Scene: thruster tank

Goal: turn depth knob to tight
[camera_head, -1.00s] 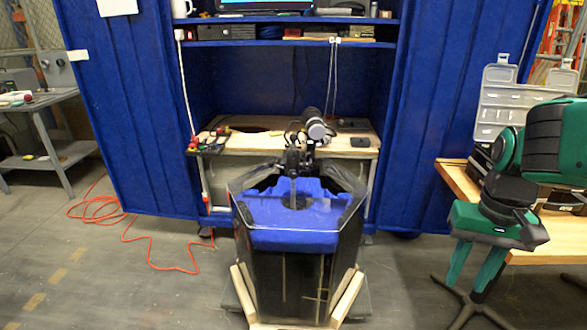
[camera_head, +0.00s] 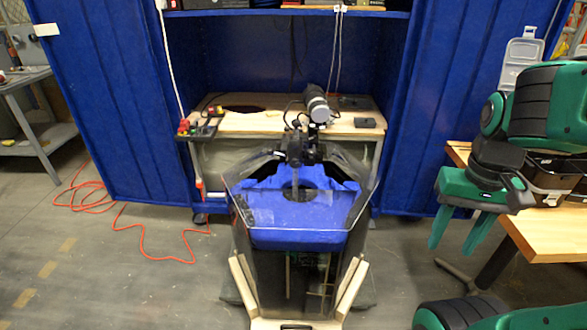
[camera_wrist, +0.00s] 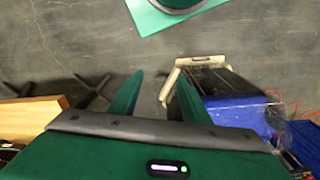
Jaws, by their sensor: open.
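The clear tank (camera_head: 298,218) with blue water stands on a wooden frame in the middle of the head view. A black thruster mount (camera_head: 300,148) with a grey cylinder (camera_head: 317,105) sits at its back rim. A depth knob is too small to tell apart on this mount. My green gripper (camera_head: 453,243) is open and empty, right of the tank and well apart from it, with fingers pointing down. In the wrist view my gripper (camera_wrist: 160,82) has bare floor between its fingers, and the tank (camera_wrist: 238,112) lies to the right.
A wooden workbench (camera_head: 560,230) stands close to my gripper on the right. An orange cable (camera_head: 150,250) lies on the floor at left. Floor between tank and workbench is mostly clear.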

